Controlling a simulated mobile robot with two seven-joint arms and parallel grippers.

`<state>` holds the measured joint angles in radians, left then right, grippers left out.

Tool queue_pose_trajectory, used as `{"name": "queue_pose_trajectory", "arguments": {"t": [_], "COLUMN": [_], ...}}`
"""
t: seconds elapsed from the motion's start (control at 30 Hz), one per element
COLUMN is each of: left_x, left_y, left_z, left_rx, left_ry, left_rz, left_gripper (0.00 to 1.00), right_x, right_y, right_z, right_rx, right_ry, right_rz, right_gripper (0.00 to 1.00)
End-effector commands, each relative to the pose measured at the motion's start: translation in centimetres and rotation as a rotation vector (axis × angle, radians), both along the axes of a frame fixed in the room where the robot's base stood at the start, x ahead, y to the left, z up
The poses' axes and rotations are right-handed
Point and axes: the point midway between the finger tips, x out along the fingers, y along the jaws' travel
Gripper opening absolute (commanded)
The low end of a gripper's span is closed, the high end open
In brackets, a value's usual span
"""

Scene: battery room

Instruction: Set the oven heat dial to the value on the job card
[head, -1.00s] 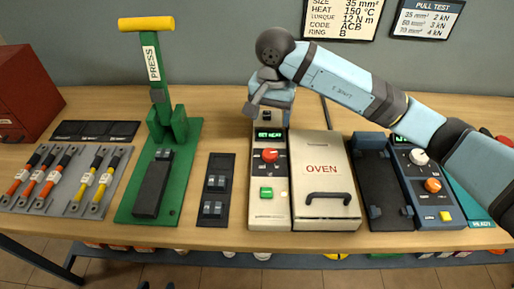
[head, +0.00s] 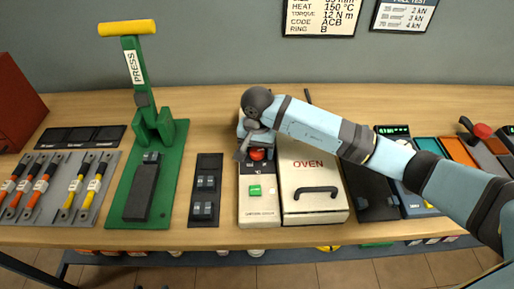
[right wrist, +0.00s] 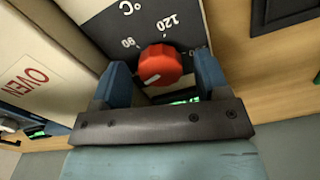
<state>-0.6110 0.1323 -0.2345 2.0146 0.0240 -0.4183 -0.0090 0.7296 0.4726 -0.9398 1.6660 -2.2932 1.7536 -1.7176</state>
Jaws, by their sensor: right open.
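The red oven heat dial (head: 257,154) sits on the cream control panel (head: 259,208) left of the oven door (head: 313,187). My right gripper (head: 246,146) is over the dial and partly hides it. In the right wrist view the dial (right wrist: 160,65) lies between my open fingers, with gaps on both sides. It bears a short white line; the marks 90 and 120 show beside it, other marks are hidden. The oven's green display (right wrist: 185,97) is mostly covered. The job card (head: 322,17) on the wall reads HEAT 150 °C. My left gripper is out of view.
A green button (head: 255,190) is below the dial. A black tray with metal pieces (head: 206,190) and a green press (head: 147,160) stand to the left. A dark fixture (head: 372,197) is right of the oven, under my right arm.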

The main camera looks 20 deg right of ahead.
Motion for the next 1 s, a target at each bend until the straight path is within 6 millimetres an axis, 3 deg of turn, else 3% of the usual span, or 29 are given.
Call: {"name": "queue_pose_trajectory", "arguments": {"t": [0.23,0.43,0.77,1.0], "left_x": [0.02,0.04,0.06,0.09], "left_y": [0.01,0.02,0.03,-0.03], "left_z": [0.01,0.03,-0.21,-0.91], "left_rx": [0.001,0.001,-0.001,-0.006], "left_ry": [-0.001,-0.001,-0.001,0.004], "left_rz": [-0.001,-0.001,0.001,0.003], "left_gripper": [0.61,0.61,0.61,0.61], "right_x": [-0.01,-0.02,-0.02,-0.02], "right_y": [0.02,0.02,0.01,-0.03], "right_z": [-0.05,-0.04,-0.09,-0.21], "right_rx": [0.0,0.001,0.001,-0.002], "right_ry": [0.0,0.001,0.001,0.001], "right_rz": [0.0,0.0,-0.032,-0.16], "right_gripper": [0.66,0.2,0.19,0.19]}}
